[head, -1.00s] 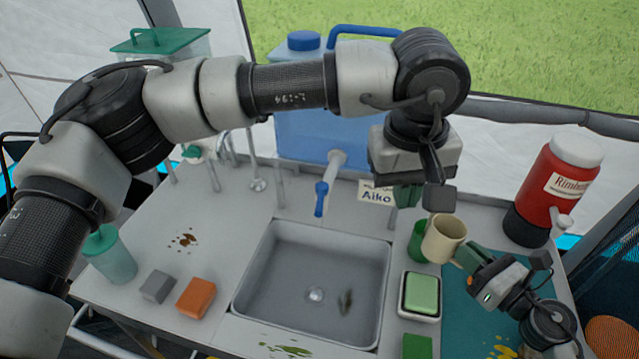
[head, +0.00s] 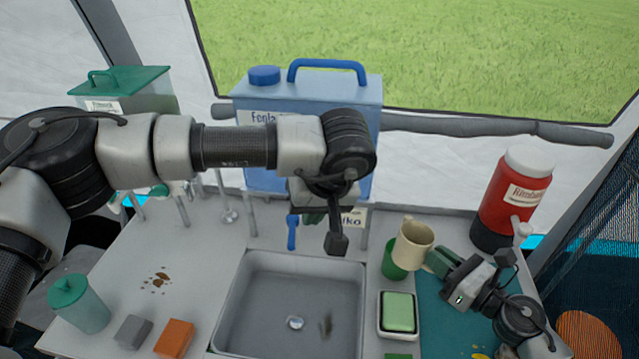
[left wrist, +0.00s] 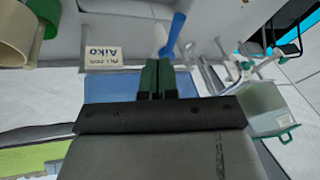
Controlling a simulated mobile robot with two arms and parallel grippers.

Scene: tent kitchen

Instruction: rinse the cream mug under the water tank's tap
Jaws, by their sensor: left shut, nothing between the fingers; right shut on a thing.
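The cream mug (head: 413,244) is held up, roughly upright, right of the sink. My right gripper (head: 436,262) is shut on its side. The blue water tank (head: 345,90) stands behind the sink, partly covered by my left arm. Its tap has a blue lever (head: 292,232); in the left wrist view the blue lever (left wrist: 175,37) and white spout (left wrist: 160,38) lie just beyond my fingers. My left gripper (head: 313,217) is shut and empty beside the tap, right of the lever; its green fingers meet in the left wrist view (left wrist: 157,68). The spout is hidden in the head view.
The grey sink (head: 255,300) is empty but for a dark mark. A red jug (head: 512,195) stands at right. A teal cup (head: 80,305) and orange block (head: 174,338) stand at left.

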